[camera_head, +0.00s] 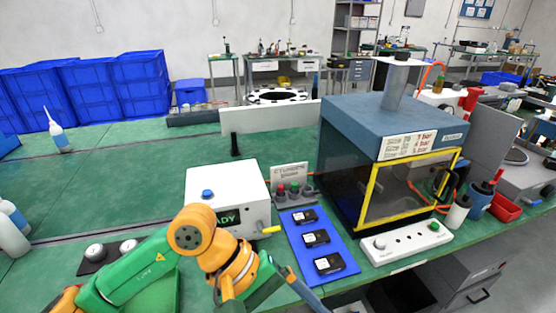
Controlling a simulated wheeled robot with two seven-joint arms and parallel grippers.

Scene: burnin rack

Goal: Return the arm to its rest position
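My green and orange arm (198,230) comes in from the lower left and bends over the front edge of the green table (110,190). Its orange wrist part (235,265) hangs in front of a white box (228,187) and hides part of that box's front. The arm's far end runs down toward the bottom edge, and I cannot make out any fingertips there. No gripper shows clearly, and nothing is seen held. Which parts at the bottom belong to my other arm, I cannot tell.
A blue mat (343,269) with three black modules lies right of the arm. A glass-fronted chamber (350,165) with a yellow door frame stands behind a white control panel (407,243). A small sign (290,172) stands behind colored buttons. Bottles stand at far left. The table's left middle is clear.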

